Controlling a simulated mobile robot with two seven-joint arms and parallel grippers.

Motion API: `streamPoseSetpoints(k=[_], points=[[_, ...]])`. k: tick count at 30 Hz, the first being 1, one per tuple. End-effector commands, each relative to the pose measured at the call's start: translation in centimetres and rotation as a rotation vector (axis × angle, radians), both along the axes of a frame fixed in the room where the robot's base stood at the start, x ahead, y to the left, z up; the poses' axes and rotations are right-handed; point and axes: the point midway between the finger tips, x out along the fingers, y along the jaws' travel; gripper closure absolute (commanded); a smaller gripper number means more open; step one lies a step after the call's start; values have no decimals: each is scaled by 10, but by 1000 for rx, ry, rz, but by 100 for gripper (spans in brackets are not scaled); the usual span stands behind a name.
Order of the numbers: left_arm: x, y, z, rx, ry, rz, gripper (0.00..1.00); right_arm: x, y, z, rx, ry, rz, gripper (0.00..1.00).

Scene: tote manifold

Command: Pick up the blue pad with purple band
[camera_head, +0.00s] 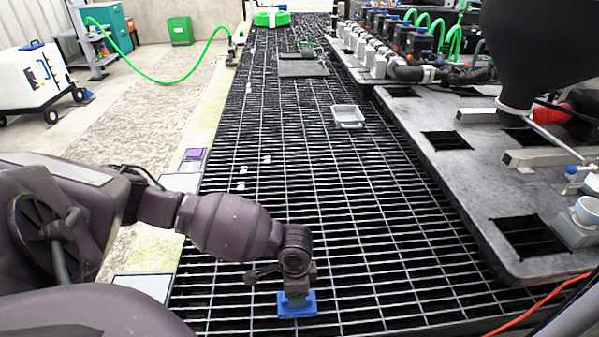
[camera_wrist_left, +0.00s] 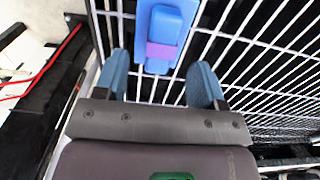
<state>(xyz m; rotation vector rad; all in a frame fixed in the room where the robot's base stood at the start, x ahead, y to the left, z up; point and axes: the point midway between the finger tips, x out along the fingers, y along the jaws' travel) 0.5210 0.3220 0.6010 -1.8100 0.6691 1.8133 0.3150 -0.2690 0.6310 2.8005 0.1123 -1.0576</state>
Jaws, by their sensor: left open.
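The blue pad with purple band (camera_wrist_left: 165,22) shows at the top of the left wrist view, lying over the grating, with the band across its near part. My left gripper (camera_wrist_left: 160,80) is open, its two blue fingers spread apart. The pad lies just beyond the fingertips, roughly between their lines, with nothing held. In the head view my left gripper (camera_head: 297,290) points down at the near part of the grating. Blue (camera_head: 297,306) shows right below it; the purple band cannot be made out there. My right gripper is not in view.
A dark metal grating (camera_head: 330,210) fills the middle and is mostly clear. A grey tray (camera_head: 348,116) lies farther back. A purple square (camera_head: 194,153) sits on the left edge. A grey bench (camera_head: 480,190) with dark openings and equipment borders the right.

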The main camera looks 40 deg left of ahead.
Motion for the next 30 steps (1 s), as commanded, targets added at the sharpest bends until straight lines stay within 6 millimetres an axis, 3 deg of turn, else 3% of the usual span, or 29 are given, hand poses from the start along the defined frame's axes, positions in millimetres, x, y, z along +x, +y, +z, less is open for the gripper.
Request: streamPoseSetpoints(k=[6,11,20,30], points=[[-1,0,-27,1,9,-1,36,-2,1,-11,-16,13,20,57],[0,0,-48,1,9,0,36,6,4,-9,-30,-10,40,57],[3,0,-49,1,-2,0,36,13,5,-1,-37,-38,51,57],[3,0,-49,1,-2,0,88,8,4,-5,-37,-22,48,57]])
